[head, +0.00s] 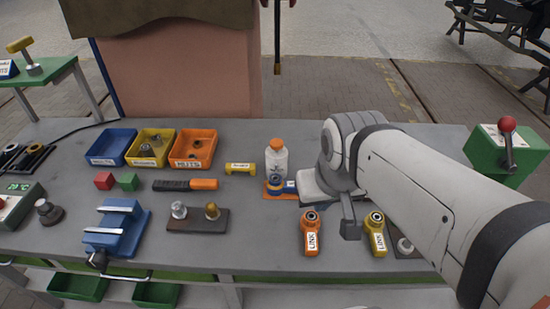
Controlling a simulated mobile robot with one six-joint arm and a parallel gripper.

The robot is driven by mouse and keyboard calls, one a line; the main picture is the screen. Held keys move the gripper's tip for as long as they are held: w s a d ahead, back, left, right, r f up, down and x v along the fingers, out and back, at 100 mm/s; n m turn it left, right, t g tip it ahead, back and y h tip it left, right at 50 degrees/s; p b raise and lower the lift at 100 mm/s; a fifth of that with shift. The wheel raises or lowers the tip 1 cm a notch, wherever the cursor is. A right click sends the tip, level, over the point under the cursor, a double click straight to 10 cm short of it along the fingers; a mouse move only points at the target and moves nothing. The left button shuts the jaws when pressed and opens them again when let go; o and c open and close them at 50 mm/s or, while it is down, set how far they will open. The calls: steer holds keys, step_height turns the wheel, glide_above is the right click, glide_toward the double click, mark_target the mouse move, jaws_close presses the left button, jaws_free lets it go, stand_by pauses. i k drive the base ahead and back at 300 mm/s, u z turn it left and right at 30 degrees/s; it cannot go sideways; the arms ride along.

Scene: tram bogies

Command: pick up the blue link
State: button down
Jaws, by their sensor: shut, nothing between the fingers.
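The blue link (274,187) lies in the middle of the bench, in front of a white bottle with an orange cap. It has a round eye at its left end and a white label towards the right. Its right end is partly hidden behind my wrist. An orange piece (282,197) shows beneath or just in front of it. My gripper (351,226) is shut and empty, to the right of the blue link and apart from it. Its fingertips are hard to make out.
An orange link (311,234) and a yellow link (377,236) lie near the front edge. The bottle (277,160) stands close behind the blue link. A dark block with two knobs (197,221) and a blue vise (117,229) are left. Parts bins (192,148) stand at back left.

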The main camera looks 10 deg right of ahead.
mark_target(286, 187)
steer(key=z, duration=0.25)
steer(key=k, duration=1.05)
steer(key=z, duration=1)
steer(key=i, duration=0.95)
steer(key=u, duration=1.7)
